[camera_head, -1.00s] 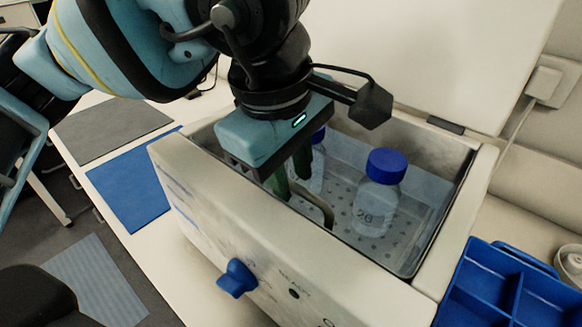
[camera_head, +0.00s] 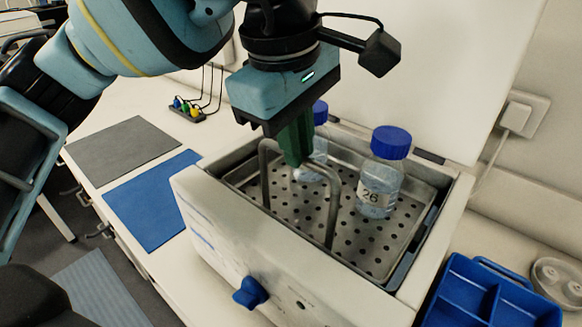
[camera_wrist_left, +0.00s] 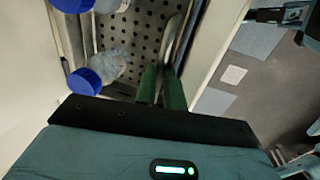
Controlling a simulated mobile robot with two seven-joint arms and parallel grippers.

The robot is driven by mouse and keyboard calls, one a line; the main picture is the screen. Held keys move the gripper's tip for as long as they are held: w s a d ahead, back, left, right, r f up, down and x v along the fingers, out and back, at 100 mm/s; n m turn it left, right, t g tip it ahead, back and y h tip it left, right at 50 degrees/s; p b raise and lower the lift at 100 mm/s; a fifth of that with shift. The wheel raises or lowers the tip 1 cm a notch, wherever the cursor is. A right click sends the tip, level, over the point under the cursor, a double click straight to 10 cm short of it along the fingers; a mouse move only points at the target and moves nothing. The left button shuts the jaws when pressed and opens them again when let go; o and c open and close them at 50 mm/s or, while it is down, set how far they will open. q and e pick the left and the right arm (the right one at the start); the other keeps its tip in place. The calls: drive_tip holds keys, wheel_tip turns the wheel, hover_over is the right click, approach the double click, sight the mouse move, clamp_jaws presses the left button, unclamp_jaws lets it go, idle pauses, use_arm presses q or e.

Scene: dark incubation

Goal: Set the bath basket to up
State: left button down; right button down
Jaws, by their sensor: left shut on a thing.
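The bath basket is a perforated metal tray (camera_head: 350,238) with a bent metal handle (camera_head: 334,205). It sits high in the white bath (camera_head: 225,220), its floor close below the rim. Two clear bottles with blue caps stand on it; the nearer bottle (camera_head: 380,185) is labelled 26, and the farther bottle (camera_head: 316,150) is partly hidden. My left gripper (camera_head: 296,155) is shut on the handle with its green fingers. The left wrist view also shows the fingers (camera_wrist_left: 163,85) on the handle and the basket floor (camera_wrist_left: 145,30).
A blue knob (camera_head: 250,292) is on the bath's front. The raised lid (camera_head: 450,70) stands behind. A blue divided tray (camera_head: 490,295) is at the right. A blue mat (camera_head: 150,205) and a grey mat (camera_head: 120,150) lie flat at the left.

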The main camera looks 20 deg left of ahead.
use_arm(q)
drive_tip(key=shift+r, duration=1.2)
drive_tip(key=c, duration=1.7)
unclamp_jaws()
drive_tip(key=shift+o, duration=1)
drive_tip(key=shift+f, duration=0.2)
wheel_tip(320, 180, up, 8)
drive_tip(key=s, duration=0.1)
drive_tip(key=shift+s+a+f+p, duration=0.15)
drive_tip(key=shift+s+a+p, duration=0.1)
drive_tip(key=shift+p, duration=0.05)
